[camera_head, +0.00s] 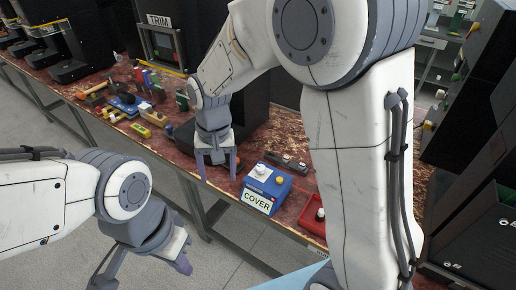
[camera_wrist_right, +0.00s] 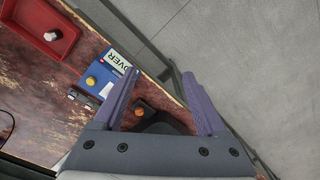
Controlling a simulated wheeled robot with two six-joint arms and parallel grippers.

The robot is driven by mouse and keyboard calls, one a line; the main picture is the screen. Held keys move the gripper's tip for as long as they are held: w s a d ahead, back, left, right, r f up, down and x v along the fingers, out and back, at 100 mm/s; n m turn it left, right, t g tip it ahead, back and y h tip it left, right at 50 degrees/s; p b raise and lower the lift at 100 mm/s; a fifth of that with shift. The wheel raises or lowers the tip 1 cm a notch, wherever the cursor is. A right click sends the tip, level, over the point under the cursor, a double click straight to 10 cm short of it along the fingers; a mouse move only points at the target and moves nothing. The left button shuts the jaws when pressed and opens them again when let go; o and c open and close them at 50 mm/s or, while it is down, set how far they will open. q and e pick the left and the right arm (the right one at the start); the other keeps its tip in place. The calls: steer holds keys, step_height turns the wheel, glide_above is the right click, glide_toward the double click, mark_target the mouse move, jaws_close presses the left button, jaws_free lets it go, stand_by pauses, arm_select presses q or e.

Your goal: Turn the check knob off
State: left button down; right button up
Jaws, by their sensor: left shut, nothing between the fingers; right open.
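No label reading "check" is legible, so I cannot tell which knob is the check knob. In the right wrist view the blue box (camera_wrist_right: 106,72) carries a yellow knob (camera_wrist_right: 91,82). An orange knob (camera_wrist_right: 140,111) on a dark base shows between the right fingers there, partly hidden. My right gripper (camera_head: 217,170) is open and empty, pointing down left of the blue box. My left gripper (camera_head: 176,262) is shut and empty, low in front of the table.
A red tray (camera_head: 312,215) with a white-topped item lies right of the blue box. A dark bar with buttons (camera_head: 287,162) lies behind the box. Tools and small parts clutter the table (camera_head: 75,90) at left. A machine marked TRIM (camera_head: 160,35) stands behind. Grey floor lies in front.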

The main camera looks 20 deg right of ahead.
steer(key=w+d+f+m+p, duration=0.25)
steer(key=w+d+m, duration=0.35)
steer(key=w, duration=0.4)
steer(key=m+p, duration=0.2)
steer(key=m, duration=0.2)
glide_above(261, 167)
step_height(261, 167, down, 6)
steer(key=shift+h, duration=0.3)
step_height(261, 167, down, 10)
steer(key=p, duration=0.3)
steer(key=shift+r, duration=0.15)
arm_select(q)
step_height(261, 167, up, 9)
arm_select(e)
steer(key=shift+f, duration=0.6)
arm_select(q)
steer(key=shift+f, duration=0.1)
arm_select(e)
jaws_close()
